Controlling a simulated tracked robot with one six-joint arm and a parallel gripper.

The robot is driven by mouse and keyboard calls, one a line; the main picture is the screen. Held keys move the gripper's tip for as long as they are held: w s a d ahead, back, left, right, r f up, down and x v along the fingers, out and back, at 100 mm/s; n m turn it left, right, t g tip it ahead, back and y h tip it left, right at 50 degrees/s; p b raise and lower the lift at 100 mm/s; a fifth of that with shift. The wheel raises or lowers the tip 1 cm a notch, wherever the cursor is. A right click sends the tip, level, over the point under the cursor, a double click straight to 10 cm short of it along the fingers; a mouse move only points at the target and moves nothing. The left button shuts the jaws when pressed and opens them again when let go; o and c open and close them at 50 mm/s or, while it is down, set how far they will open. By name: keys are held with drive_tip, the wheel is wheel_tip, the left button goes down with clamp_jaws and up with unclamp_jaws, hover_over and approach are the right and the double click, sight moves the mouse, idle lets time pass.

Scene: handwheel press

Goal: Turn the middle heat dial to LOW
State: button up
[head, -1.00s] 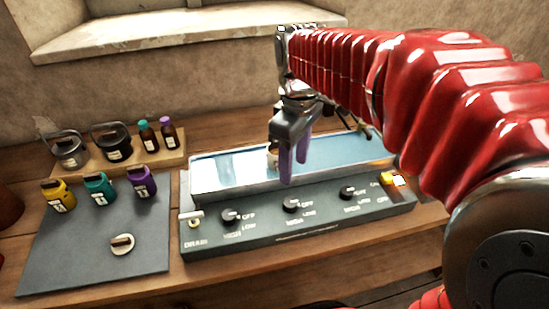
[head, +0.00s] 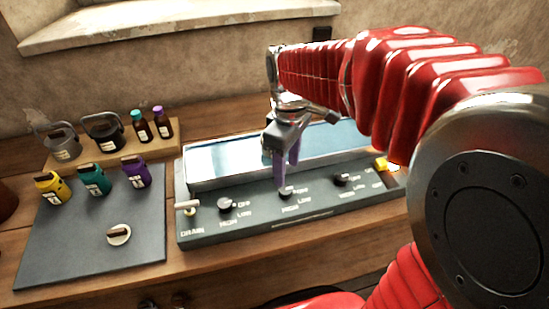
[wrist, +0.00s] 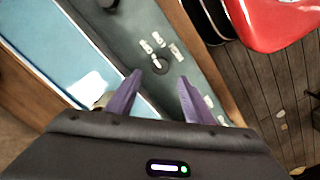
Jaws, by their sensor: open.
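The middle heat dial (head: 285,194) is a dark round knob on the grey front panel, with OFF, LOW and HIGH printed to its right and below. My gripper (head: 287,177) has purple fingers and is open, pointing down right at this dial and partly covering it. In the wrist view the dial (wrist: 160,65) shows between and just beyond the open fingertips (wrist: 161,75). I cannot tell whether a finger touches it. A pale pointer mark shows on the dial, but its exact setting is too small to read.
The left dial (head: 227,205) and right dial (head: 341,180) flank it. A drain lever (head: 187,205) is at the panel's left end, a yellow switch (head: 381,163) at the right. The blue tray (head: 215,160) lies behind. Yellow, teal and purple containers stand on a dark mat (head: 85,245).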

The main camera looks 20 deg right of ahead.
sight(285, 189)
wheel_tip(285, 189, down, 8)
drive_tip(key=shift+f, duration=0.1)
idle(0.4)
drive_tip(key=c, duration=1)
